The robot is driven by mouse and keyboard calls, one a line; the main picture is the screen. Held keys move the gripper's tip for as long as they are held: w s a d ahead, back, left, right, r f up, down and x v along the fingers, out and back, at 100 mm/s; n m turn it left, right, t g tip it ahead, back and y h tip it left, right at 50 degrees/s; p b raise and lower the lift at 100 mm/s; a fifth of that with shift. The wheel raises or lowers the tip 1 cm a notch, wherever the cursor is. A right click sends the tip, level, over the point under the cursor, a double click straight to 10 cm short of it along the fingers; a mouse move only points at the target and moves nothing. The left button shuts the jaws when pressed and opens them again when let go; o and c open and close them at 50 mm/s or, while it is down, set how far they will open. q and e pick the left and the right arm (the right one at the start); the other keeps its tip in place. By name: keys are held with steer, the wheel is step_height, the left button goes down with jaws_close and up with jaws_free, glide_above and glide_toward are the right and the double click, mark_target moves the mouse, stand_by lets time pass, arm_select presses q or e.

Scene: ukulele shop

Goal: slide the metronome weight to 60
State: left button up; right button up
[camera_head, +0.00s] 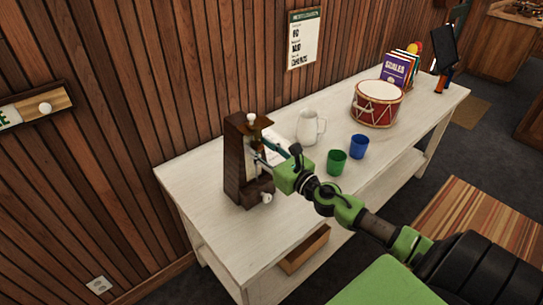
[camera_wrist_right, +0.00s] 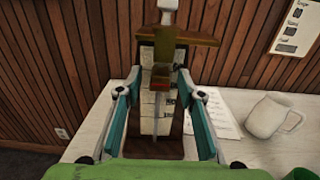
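A dark wooden metronome (camera_head: 235,170) stands upright on the white table, with a pale scale plate on its front. In the right wrist view the metronome (camera_wrist_right: 175,135) is straight ahead, its thin rod running down the plate and a white knob at the top. A dark block on the rod looks like the weight (camera_wrist_right: 161,76); its scale number is too small to read. My right gripper (camera_head: 263,153) is at the metronome's front. Its teal fingers (camera_wrist_right: 155,88) are apart, one on each side of the rod; contact with the weight cannot be told. My left gripper is out of view.
The white table (camera_head: 205,205) also holds a white jug (camera_head: 310,128), a green cup (camera_head: 337,162), a blue cup (camera_head: 358,147), a red drum (camera_head: 376,104) and books (camera_head: 398,70). A paper sheet (camera_wrist_right: 212,110) lies beside the metronome. A wooden wall stands behind.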

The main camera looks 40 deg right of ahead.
steer(key=s, duration=1.1)
steer(key=shift+s+d, duration=0.3)
steer(key=shift+d, duration=0.15)
